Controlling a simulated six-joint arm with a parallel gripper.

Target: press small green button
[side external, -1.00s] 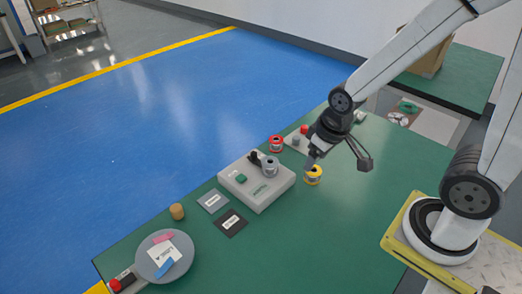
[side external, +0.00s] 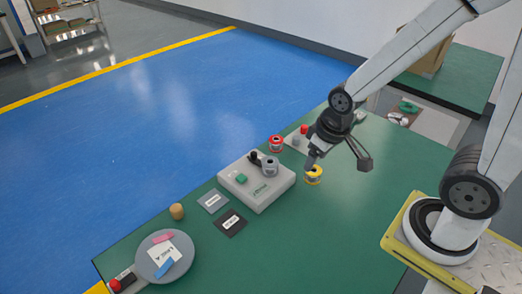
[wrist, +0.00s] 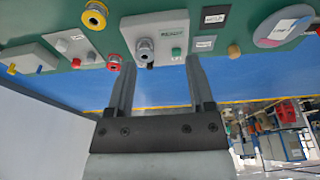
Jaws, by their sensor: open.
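The small green button (side external: 241,178) is on the left part of the top of a white box (side external: 258,197) on the green table. The button also shows in the wrist view (wrist: 176,53), near the box's edge. A grey spool (side external: 270,167) and a black knob (side external: 253,157) are on the same box, to the right of the button. My gripper (side external: 338,163) is open and empty, above the table to the right of the box, apart from the button. A yellow spool (side external: 313,175) is near its left finger. In the wrist view the fingers reach toward the box.
A red spool (side external: 276,143) and a small panel with a red button (side external: 304,129) stand behind the box. Grey and black labelled squares (side external: 231,222), a wooden cylinder (side external: 177,211) and a round grey plate (side external: 146,268) lie to the left. The table's front middle is clear.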

